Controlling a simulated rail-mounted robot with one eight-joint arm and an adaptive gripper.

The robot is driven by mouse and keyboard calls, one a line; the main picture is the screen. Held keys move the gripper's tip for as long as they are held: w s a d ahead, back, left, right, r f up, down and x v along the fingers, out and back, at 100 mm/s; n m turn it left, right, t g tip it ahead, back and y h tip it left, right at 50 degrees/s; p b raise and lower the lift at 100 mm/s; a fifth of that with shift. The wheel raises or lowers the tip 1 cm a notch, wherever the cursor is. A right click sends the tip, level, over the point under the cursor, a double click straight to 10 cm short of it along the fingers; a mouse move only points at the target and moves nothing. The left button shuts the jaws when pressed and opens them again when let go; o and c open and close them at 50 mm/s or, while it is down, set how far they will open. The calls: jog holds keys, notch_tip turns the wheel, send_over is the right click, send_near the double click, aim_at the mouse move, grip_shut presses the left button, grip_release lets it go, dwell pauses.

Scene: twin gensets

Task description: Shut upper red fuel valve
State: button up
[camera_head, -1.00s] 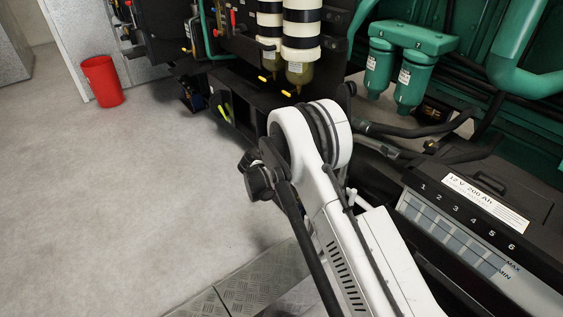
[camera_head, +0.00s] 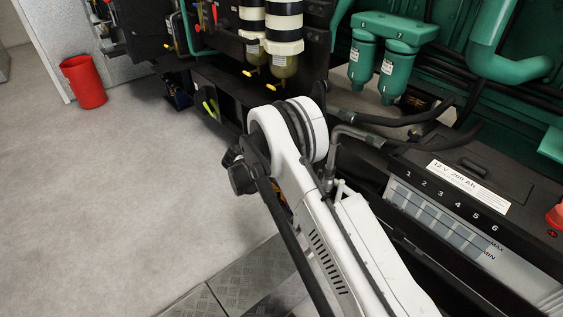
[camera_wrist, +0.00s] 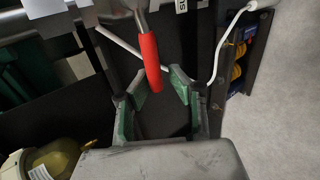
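A red-sleeved lever handle (camera_wrist: 150,62) on a metal stem shows in the wrist view, hanging down from the top. My gripper (camera_wrist: 158,80) is open, with its two green-lined fingers apart. The handle's lower end appears between or just in front of the fingertips; I cannot tell its depth or whether they touch. In the head view, small red parts (camera_head: 215,12) show on the dark panel at the top; I cannot tell which is the upper fuel valve. My gripper is hidden in the head view.
A white cable (camera_wrist: 222,48) runs right of the fingers. Filter bowls (camera_head: 284,62) with yellow taps hang from the panel. Green filters (camera_head: 362,62) and a battery (camera_head: 462,185) stand at right. A red bucket (camera_head: 84,82) is on the open floor at left.

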jog(key=shift+o, duration=0.9)
jog(key=shift+w+d, duration=0.1)
jog(key=shift+d, duration=0.05)
jog(key=v, duration=1.2)
jog(key=shift+r, duration=0.1)
